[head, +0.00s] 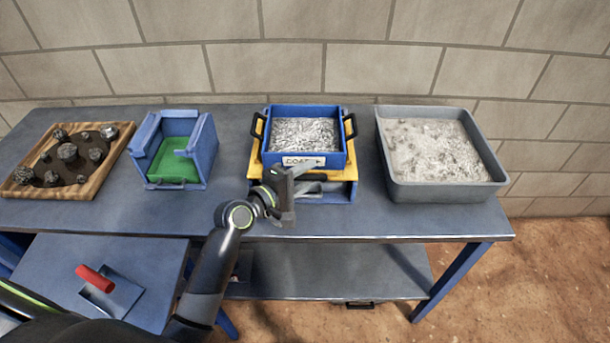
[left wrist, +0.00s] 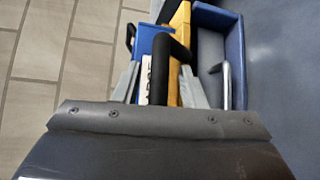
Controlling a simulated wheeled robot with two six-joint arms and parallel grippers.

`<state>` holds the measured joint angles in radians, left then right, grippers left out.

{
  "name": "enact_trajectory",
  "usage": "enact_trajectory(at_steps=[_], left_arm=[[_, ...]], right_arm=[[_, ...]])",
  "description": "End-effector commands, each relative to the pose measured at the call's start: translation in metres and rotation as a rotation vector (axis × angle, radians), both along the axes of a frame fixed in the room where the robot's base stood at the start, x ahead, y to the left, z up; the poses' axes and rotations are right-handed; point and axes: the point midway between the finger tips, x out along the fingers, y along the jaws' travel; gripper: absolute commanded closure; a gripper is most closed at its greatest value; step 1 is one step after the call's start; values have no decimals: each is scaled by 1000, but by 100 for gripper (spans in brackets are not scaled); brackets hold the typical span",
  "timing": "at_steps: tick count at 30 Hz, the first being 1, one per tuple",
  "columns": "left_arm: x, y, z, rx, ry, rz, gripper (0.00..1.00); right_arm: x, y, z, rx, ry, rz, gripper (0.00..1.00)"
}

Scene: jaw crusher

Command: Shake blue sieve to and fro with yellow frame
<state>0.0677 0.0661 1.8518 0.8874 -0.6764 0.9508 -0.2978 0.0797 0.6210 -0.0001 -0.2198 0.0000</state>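The blue sieve (head: 347,148), with black side handles and grey crushed material inside, sits on the yellow frame (head: 256,165) over a blue box. A white label is on its front. My left gripper (head: 312,176) is at the front of the frame, its two fingers apart. In the left wrist view, a thick black bar (left wrist: 164,68) lies between the open fingers, in front of the blue sieve (left wrist: 152,45) and over the yellow frame (left wrist: 180,50). A gap shows beside the bar; contact is unclear. My right gripper is not in view.
A grey tub (head: 445,192) of pale material stands to the right. A blue bin with a green floor (head: 174,168) and a wooden tray of dark rocks (head: 107,156) are to the left. A red-handled scoop (head: 95,278) lies on the lower left table.

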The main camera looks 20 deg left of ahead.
Motion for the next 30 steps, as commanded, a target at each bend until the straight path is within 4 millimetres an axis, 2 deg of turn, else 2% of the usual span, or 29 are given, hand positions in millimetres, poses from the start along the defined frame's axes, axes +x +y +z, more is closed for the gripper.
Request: enact_trajectory(at_steps=[5, 10, 21, 27, 30], left_arm=[[-2, 2, 0, 1, 0, 1, 62], [-18, 11, 2, 3, -1, 0, 62], [-94, 54, 12, 7, 3, -1, 62], [-127, 72, 18, 5, 3, -2, 62], [-137, 78, 20, 5, 3, 0, 62]], right_arm=[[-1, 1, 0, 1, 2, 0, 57], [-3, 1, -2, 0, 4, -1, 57], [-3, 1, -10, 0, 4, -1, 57], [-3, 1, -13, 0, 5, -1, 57], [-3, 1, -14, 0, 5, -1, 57]])
